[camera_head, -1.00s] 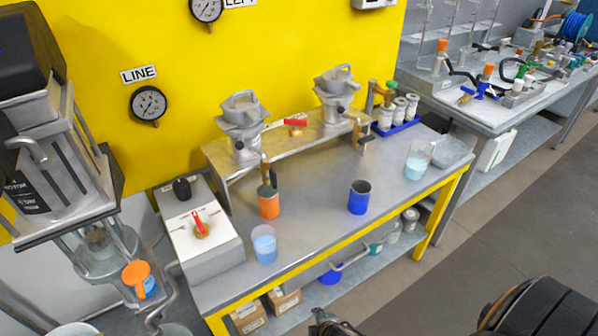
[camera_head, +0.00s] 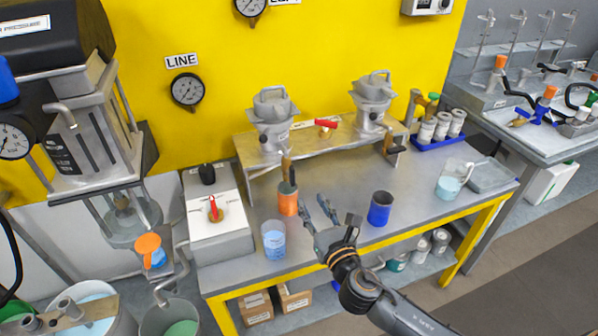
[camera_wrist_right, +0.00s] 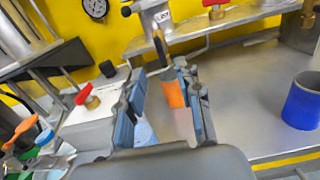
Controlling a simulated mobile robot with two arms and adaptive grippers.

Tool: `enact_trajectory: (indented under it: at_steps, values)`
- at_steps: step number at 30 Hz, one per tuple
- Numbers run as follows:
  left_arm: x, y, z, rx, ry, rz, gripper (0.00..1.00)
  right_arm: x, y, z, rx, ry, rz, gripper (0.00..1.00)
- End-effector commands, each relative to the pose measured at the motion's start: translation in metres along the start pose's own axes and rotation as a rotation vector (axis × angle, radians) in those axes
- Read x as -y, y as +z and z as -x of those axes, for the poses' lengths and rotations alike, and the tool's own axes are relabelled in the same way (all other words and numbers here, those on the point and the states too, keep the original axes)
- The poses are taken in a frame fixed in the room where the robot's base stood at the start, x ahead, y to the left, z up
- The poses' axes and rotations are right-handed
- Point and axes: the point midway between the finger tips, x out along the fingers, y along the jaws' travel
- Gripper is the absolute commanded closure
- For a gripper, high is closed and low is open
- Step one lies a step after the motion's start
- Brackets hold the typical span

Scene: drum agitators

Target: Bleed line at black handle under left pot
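The left pot (camera_head: 273,125) is a grey metal vessel on the raised shelf. Below it hangs a spout with a dark handle (camera_head: 286,170), which also shows in the wrist view (camera_wrist_right: 160,46). An orange cup (camera_head: 288,203) stands on the bench directly under the handle; the wrist view shows it (camera_wrist_right: 174,94) beyond my fingers. My right gripper (camera_head: 317,204) is open and empty, to the right of the orange cup and nearer the bench's front edge. In the wrist view its two fingers (camera_wrist_right: 160,80) are spread apart. My left gripper is not in view.
A clear beaker of blue liquid (camera_head: 273,240) stands in front of the orange cup. A blue cup (camera_head: 380,208) is to my gripper's right. A white control box (camera_head: 218,225) with a red lever is at the left. The right pot (camera_head: 372,100) shares the shelf.

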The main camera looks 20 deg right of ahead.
Motion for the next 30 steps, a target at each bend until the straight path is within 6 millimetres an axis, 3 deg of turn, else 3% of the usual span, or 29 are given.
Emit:
enact_trajectory:
  at_steps: [5,19,24,30]
  values:
    - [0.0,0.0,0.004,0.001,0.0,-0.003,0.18,-0.001,0.003,-0.018,0.005,0.001,0.01,0.65]
    - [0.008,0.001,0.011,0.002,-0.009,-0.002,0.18,-0.001,0.002,-0.113,0.002,0.001,0.005,0.65]
    - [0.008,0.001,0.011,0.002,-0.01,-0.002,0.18,-0.001,0.001,-0.131,0.002,0.001,0.004,0.65]
    - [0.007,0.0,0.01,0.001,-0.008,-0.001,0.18,-0.001,0.001,-0.137,0.001,0.001,0.004,0.65]
